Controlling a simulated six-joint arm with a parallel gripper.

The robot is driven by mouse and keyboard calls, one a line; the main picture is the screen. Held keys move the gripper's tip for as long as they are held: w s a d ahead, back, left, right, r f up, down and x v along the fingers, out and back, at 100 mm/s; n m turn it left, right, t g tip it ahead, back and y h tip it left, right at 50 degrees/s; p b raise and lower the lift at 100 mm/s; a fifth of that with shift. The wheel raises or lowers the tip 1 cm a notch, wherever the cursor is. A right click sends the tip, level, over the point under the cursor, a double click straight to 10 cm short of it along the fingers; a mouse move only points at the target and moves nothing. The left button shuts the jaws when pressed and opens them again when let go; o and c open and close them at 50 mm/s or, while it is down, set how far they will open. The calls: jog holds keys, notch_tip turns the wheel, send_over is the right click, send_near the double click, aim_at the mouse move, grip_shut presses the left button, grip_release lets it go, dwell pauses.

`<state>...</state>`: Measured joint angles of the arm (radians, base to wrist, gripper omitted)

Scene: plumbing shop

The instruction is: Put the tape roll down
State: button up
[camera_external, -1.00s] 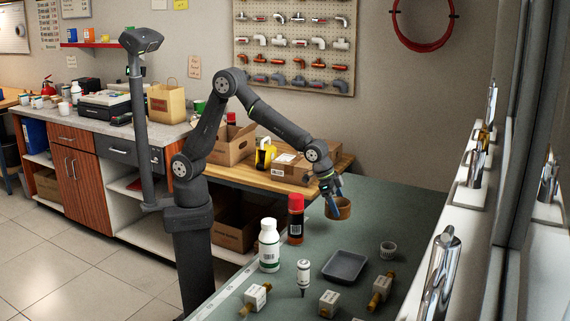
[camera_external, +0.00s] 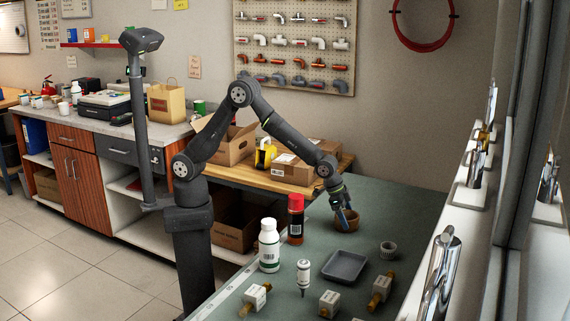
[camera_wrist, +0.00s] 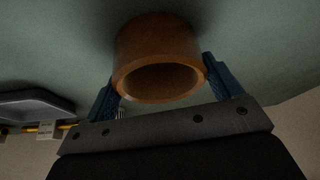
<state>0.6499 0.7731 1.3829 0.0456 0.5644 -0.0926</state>
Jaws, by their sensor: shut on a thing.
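The brown tape roll (camera_external: 347,221) is at the far part of the green bench top (camera_external: 400,210). My gripper (camera_external: 343,216) is at the roll, pointing down. In the wrist view the tape roll (camera_wrist: 160,62) sits between the two blue fingers (camera_wrist: 162,88), with its round opening facing the camera. The fingers are shut on its sides. The roll is at or very close to the bench surface; I cannot tell whether it touches.
Boxed valves (camera_external: 329,303) lie at the front. Bench around the roll is clear.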

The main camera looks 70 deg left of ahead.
jog(key=shift+f, duration=0.2)
jog(key=o, duration=0.9)
jog(key=shift+r, duration=0.1)
jog(key=v, duration=1.2)
